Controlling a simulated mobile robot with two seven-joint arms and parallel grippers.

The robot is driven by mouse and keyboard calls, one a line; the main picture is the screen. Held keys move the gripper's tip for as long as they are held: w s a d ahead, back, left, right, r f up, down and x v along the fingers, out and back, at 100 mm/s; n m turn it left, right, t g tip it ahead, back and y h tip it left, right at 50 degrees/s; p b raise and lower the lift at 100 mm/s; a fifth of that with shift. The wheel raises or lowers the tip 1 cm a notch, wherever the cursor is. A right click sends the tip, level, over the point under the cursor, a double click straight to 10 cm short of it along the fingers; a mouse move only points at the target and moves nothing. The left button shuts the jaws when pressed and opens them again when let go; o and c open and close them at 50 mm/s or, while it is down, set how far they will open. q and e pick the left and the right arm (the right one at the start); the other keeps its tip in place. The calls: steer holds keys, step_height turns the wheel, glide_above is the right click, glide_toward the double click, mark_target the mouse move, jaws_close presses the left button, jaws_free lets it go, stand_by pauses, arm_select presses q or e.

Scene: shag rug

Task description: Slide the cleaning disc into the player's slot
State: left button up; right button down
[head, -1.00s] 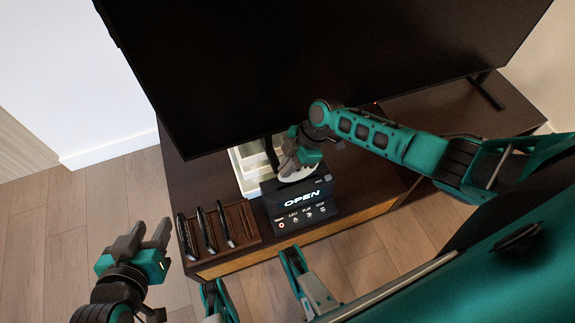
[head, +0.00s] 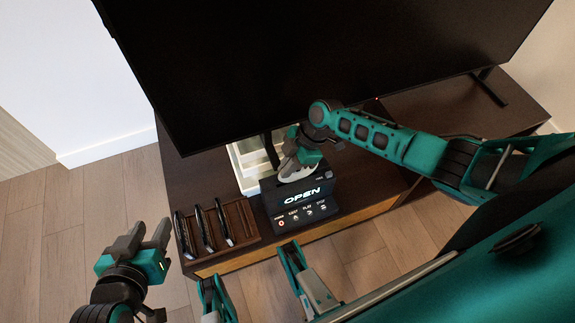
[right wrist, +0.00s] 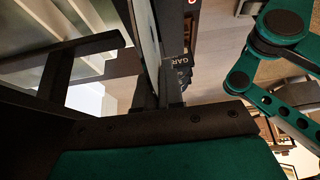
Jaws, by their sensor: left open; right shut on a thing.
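A pale disc (head: 297,174) lies at the player's top, partly hidden by my right gripper (head: 291,167). My right gripper is shut on the disc. In the right wrist view the disc (right wrist: 148,40) shows as a thin edge-on strip between the fingers. I cannot tell how far the disc is in the slot. My left gripper (head: 150,236) is open and empty, out over the floor left of the cabinet.
A wooden rack (head: 239,219) with several dark cases (head: 204,229) stands left of the player. A white bin (head: 251,160) sits behind the player. The large black television (head: 320,65) overhangs the back of the cabinet (head: 190,180). The floor at the left is clear.

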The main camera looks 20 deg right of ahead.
mark_target(283, 182)
arm_select(q)
steer(key=shift+f+b, duration=1.6)
steer(key=shift+f, duration=0.1)
arm_select(e)
steer(key=shift+f, duration=1.85)
steer(key=shift+f, duration=0.55)
steer(key=c, duration=1.2)
jaws_free()
arm_select(q)
steer(key=shift+r, duration=0.1)
arm_select(e)
steer(key=shift+d+r, duration=0.1)
steer(key=shift+r, duration=0.05)
steer(key=p+v, duration=0.4)
steer(key=v, duration=0.7)
steer(key=shift+d+r+p, duration=0.1)
steer(key=shift+r+p, duration=0.2)
steer(key=shift+p, duration=0.1)
arm_select(q)
steer(key=shift+s+a+r, duration=0.1)
steer(key=shift+a+r, duration=0.15)
steer(key=shift+r, duration=0.55)
steer(key=shift+a+r, duration=0.2)
steer(key=shift+r, duration=0.55)
arm_select(e)
steer(key=shift+d+r, duration=0.25)
steer(key=shift+r, duration=0.1)
